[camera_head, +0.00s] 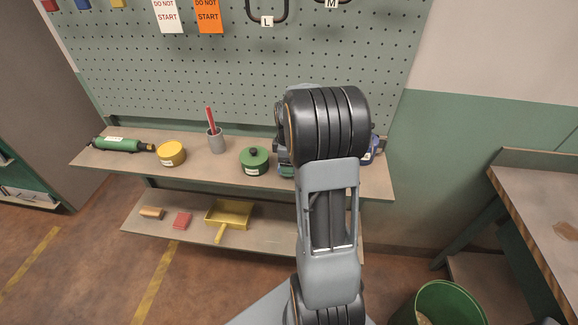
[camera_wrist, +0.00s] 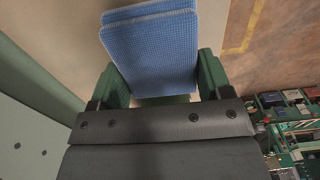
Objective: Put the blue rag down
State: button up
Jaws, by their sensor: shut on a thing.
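The blue rag (camera_wrist: 150,45) is a folded, textured blue cloth in the wrist view. It lies between the two green fingers of my gripper (camera_wrist: 160,65), which is shut on it. In the head view my arm fills the middle and hides both my gripper and the rag.
The lower shelf (camera_head: 268,239) holds a yellow dustpan (camera_head: 229,214). A green bin (camera_head: 440,303) stands at lower right.

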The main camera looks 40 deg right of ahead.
jog(key=shift+f, duration=1.05)
jog(key=shift+f, duration=0.15)
jog(key=o, duration=0.8)
